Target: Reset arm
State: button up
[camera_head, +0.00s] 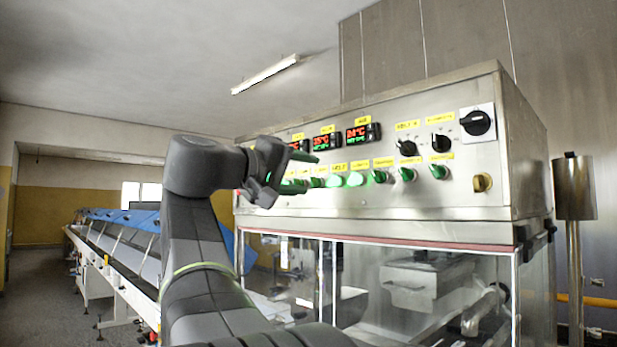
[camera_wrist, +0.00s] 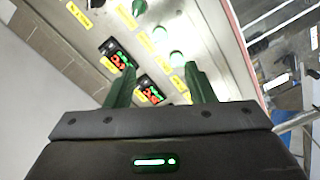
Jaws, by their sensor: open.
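My gripper (camera_head: 300,168) is in front of the left part of a steel control panel (camera_head: 450,190) in the head view, with my arm raised from below. In the wrist view my gripper (camera_wrist: 160,88) shows two green-tinted fingers spread apart with nothing between them. Beyond the fingers are the panel's red-and-green displays (camera_wrist: 118,55) and lit buttons (camera_wrist: 177,58). I cannot tell from these views whether a fingertip touches the panel. My arm hides part of the left end of the panel.
Black rotary knobs (camera_head: 407,148) and a larger black switch (camera_head: 476,123) stick out on the panel's right. Glass doors (camera_head: 420,290) are below it. A long conveyor (camera_head: 120,270) runs along the left. A steel post with a cylinder (camera_head: 574,188) stands at right.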

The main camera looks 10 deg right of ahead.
aim_at(351, 179)
dwell(0.3)
jog(key=p+x, duration=0.1)
jog(key=x, duration=1.3)
jog(key=shift+p, duration=0.4)
jog(key=shift+s+a, duration=0.1)
jog(key=shift+a, duration=0.05)
